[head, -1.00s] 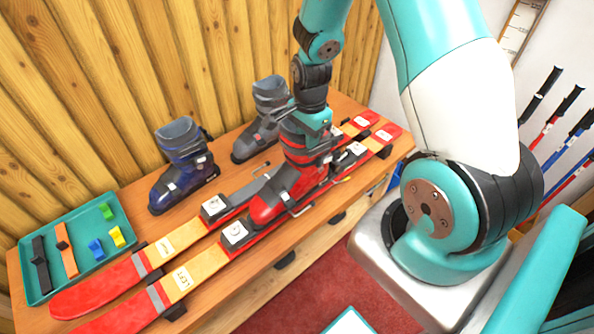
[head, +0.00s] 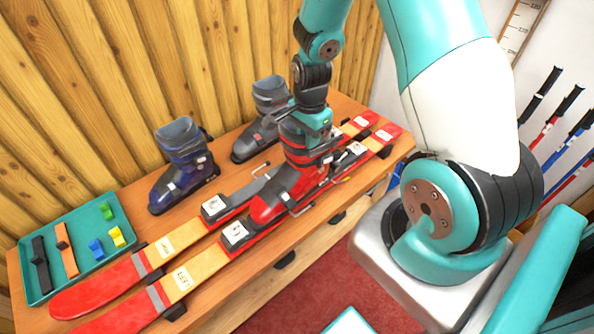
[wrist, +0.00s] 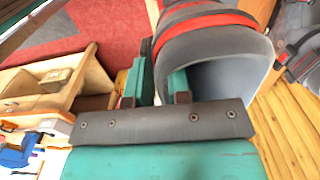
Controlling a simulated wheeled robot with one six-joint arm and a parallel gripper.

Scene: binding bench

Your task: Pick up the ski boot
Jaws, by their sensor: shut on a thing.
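The red ski boot (head: 278,190), with a dark grey cuff, stands upright over the near ski (head: 205,268) between its toe and heel bindings. I cannot tell whether its sole touches the ski. My gripper (head: 308,123) is above the boot and shut on the rim of its cuff. In the wrist view the boot's grey and red cuff (wrist: 205,42) fills the upper middle, with its hollow opening showing. My gripper's fingers (wrist: 160,88) are at the cuff's wall there. The gripper hides part of the cuff in the head view.
A blue boot (head: 182,170) and a grey boot (head: 262,122) stand behind the skis. The far ski (head: 155,250) lies alongside. A teal tray (head: 83,218) with straps and small coloured blocks is at the left. Ski poles (head: 560,115) lean at the right.

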